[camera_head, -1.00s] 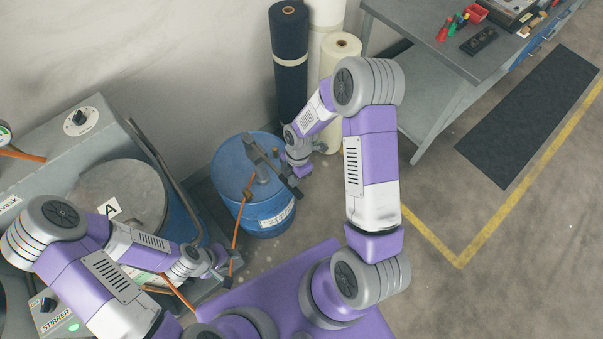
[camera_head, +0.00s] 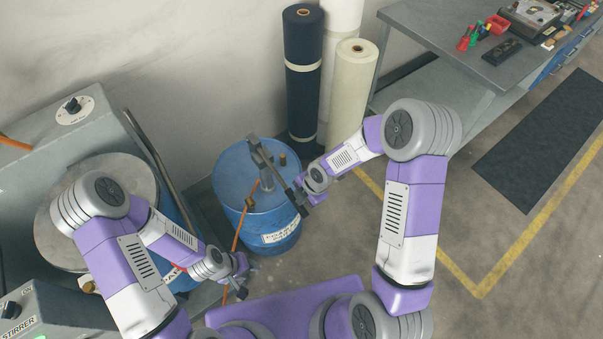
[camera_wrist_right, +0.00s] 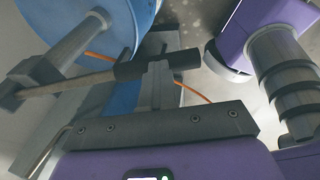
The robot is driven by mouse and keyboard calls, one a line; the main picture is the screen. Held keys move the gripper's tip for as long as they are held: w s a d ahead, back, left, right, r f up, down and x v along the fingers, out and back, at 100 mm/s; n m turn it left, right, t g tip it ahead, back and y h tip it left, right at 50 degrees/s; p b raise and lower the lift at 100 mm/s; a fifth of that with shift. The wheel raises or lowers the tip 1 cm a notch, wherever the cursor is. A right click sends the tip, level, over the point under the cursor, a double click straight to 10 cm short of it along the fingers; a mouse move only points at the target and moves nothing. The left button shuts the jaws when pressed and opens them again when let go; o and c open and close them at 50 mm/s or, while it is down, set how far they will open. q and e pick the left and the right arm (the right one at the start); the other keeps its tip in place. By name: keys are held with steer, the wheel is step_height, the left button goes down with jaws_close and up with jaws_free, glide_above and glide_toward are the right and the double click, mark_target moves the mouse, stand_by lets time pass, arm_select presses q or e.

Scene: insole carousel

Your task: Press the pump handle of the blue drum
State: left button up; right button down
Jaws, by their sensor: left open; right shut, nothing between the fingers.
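The blue drum (camera_head: 226,187) stands on the floor by the wall, with a pump on its lid. The pump handle (camera_head: 274,168) is a bar sloping from the pump head down past the drum's right rim to a dark grip. My right gripper (camera_head: 303,198) is at the grip's end. In the right wrist view its shut fingers (camera_wrist_right: 156,82) are at the black grip (camera_wrist_right: 158,65), seemingly in front of or against it; contact is unclear. Nothing is between them. My left gripper (camera_head: 240,278) is open and empty, low in front of the drum.
An orange hose (camera_head: 238,230) hangs from the drum near my left gripper. Grey machines (camera_head: 58,165) with a round lid stand at left. Fabric rolls (camera_head: 352,90) stand behind the drum. A workbench (camera_head: 440,40) is at upper right. Floor at right is open, with a dark mat (camera_head: 540,140).

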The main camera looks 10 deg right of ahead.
steer(key=shift+s+d+f, duration=0.15)
steer(key=shift+s+f, duration=0.35)
steer(key=shift+f, duration=0.2)
steer(key=shift+r, duration=0.1)
steer(key=p+v, duration=0.6)
steer(key=v, duration=0.9)
steer(key=shift+w, duration=0.3)
